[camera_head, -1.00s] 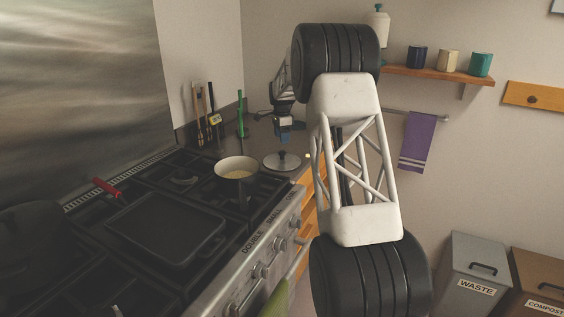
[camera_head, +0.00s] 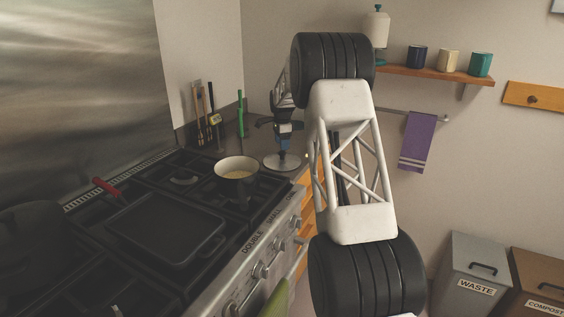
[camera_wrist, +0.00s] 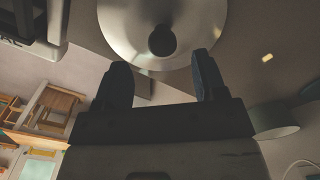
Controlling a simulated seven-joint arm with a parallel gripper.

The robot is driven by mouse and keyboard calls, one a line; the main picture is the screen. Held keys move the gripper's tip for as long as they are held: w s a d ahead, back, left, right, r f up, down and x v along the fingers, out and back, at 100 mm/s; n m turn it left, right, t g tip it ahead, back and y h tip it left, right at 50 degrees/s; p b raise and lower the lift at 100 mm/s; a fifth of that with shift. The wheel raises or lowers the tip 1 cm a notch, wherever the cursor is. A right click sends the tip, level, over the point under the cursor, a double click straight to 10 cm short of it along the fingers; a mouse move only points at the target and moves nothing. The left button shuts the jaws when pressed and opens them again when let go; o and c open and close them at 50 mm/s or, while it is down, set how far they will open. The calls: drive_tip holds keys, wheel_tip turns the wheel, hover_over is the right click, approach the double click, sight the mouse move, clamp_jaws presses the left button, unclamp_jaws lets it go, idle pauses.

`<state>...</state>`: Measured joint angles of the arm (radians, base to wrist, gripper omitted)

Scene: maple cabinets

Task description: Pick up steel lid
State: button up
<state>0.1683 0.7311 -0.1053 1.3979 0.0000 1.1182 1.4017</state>
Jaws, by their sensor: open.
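The steel lid (camera_head: 280,161) lies on the dark counter right of the stove, just beyond the pot. In the wrist view the lid (camera_wrist: 205,30) is a pale disc at the top with a dark round knob (camera_wrist: 162,40) in its middle. My gripper (camera_head: 285,150) is above the lid, its fingers pointing down close to the knob and hiding part of it. In the wrist view my gripper (camera_wrist: 162,72) is open, one finger on each side of the knob's line, and nothing is between the fingers.
A white pot (camera_head: 237,170) stands on the stove close left of the lid. A black griddle (camera_head: 166,230) is nearer. A green utensil (camera_head: 240,118) and several others stand behind at the wall. A wooden shelf (camera_head: 430,76) with mugs is on the right wall.

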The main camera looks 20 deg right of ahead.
sight(282, 152)
drive_tip(key=shift+f, duration=0.1)
drive_tip(key=shift+w+f, duration=0.15)
drive_tip(key=shift+f, duration=2.35)
drive_tip(key=shift+c, duration=0.2)
drive_tip(key=c, duration=1.1)
drive_tip(key=shift+r, duration=0.1)
drive_tip(key=shift+r, duration=5)
